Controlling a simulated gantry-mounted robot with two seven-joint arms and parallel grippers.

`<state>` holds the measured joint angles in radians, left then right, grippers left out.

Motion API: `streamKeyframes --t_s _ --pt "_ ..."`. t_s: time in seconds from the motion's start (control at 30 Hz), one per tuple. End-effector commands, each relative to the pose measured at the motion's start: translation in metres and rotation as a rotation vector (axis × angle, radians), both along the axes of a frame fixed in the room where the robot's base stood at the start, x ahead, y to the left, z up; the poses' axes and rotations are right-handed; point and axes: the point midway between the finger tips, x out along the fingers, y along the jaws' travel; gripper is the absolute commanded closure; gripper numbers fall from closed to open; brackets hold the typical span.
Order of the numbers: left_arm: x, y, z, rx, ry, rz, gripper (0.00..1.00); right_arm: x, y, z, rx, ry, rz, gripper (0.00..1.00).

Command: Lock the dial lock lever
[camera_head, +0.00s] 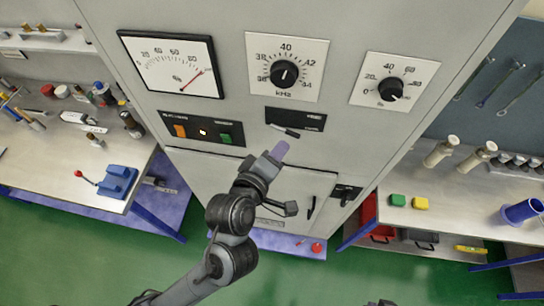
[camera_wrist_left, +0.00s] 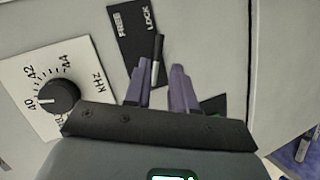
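The dial lock lever (camera_head: 285,131) is a short dark lever at the lower edge of a black plate (camera_head: 310,120) under the kHz dial (camera_head: 285,74). In the left wrist view the plate reads FREE and LOCK, and the lever (camera_wrist_left: 156,58), with a pale band, lies nearer the LOCK word. My left gripper (camera_head: 281,150) is just below the lever in the head view. In the left wrist view its two purple fingers (camera_wrist_left: 162,88) are apart, and the lever's near end appears between them, closer to the left finger. Contact cannot be told.
The cabinet front also carries a percent meter (camera_head: 173,66), another dial (camera_head: 391,90) and a switch panel (camera_head: 201,133) with orange and green buttons. Benches with tools stand at both sides. A dark latch (camera_head: 346,194) sits lower right on the cabinet.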

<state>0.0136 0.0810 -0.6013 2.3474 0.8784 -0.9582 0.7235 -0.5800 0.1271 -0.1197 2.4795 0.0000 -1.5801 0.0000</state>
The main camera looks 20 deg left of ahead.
Motion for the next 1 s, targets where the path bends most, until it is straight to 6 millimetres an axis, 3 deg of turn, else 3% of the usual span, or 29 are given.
streamKeyframes --t_s 0.23,0.77,0.87,1.0 --pt "-0.024 0.002 0.008 0.001 0.0 -0.001 0.75 0.0 0.0 0.007 0.001 0.0 -0.001 1.0" --pt "-0.027 0.002 0.008 0.002 0.002 -0.001 0.75 0.0 0.003 0.008 0.011 0.0 -0.007 1.0" --pt "-0.031 0.002 0.001 0.003 0.022 -0.001 0.75 0.0 0.003 0.009 0.011 0.0 -0.007 1.0" --pt "-0.047 0.017 -0.032 0.013 0.107 0.028 0.75 0.0 0.003 0.013 0.011 0.0 -0.006 1.0"
